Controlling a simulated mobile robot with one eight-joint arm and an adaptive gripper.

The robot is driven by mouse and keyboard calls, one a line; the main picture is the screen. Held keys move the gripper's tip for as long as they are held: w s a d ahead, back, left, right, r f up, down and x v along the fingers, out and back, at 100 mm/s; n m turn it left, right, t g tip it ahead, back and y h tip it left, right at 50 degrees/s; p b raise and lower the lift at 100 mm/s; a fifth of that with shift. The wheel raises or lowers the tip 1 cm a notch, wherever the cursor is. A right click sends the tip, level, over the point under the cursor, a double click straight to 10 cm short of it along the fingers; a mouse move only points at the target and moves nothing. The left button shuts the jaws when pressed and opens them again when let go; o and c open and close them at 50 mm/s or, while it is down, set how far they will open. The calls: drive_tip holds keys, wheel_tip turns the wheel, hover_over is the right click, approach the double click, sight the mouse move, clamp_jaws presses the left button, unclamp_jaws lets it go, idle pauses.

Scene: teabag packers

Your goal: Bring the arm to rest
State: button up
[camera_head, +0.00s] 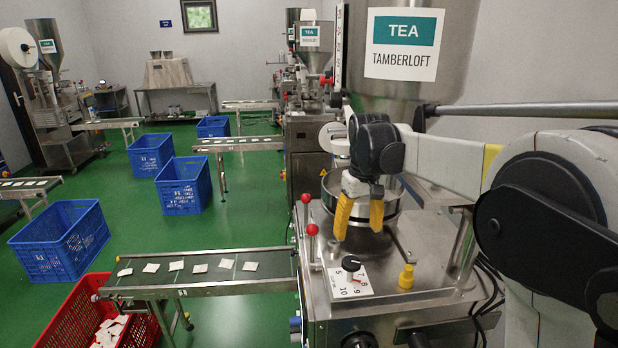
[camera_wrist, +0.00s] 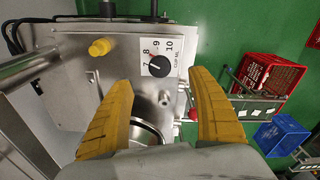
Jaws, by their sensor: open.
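My gripper (camera_head: 360,215) hangs over the steel packing machine (camera_head: 425,240), with its yellow fingers pointing down and spread apart. Nothing is between the fingers. In the wrist view my gripper (camera_wrist: 162,115) is also open, with the machine's top plate beyond it. The fingers are in front of the round steel bowl (camera_head: 388,222), whose rim also shows in the wrist view (camera_wrist: 148,136). My arm reaches in from the right side of the head view, bent at its joints.
A dial (camera_head: 351,265) and a yellow knob (camera_head: 406,277) sit on the machine top. Red-knobbed levers (camera_head: 311,231) rise at its left edge. A hopper (camera_head: 445,30) stands close behind. A conveyor (camera_head: 215,286) carries several teabags toward a red crate (camera_head: 75,318). Blue crates (camera_head: 60,240) stand on the green floor.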

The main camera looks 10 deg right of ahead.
drive_tip(key=s+f+m+t+b, duration=0.1)
drive_tip(key=s+f+b, duration=0.3)
drive_tip(key=s, duration=0.5)
drive_tip(key=s+f+t+b, duration=0.3)
drive_tip(key=s+f+b, duration=0.2)
drive_tip(key=s+f, duration=0.2)
drive_tip(key=s+f+m+t+b, duration=0.1)
drive_tip(key=s+f+b, duration=0.4)
drive_tip(key=s, duration=0.6)
drive_tip(key=shift+s+f+m+t, duration=0.15)
drive_tip(key=shift+f+m+t, duration=0.15)
drive_tip(key=shift+f+t, duration=0.4)
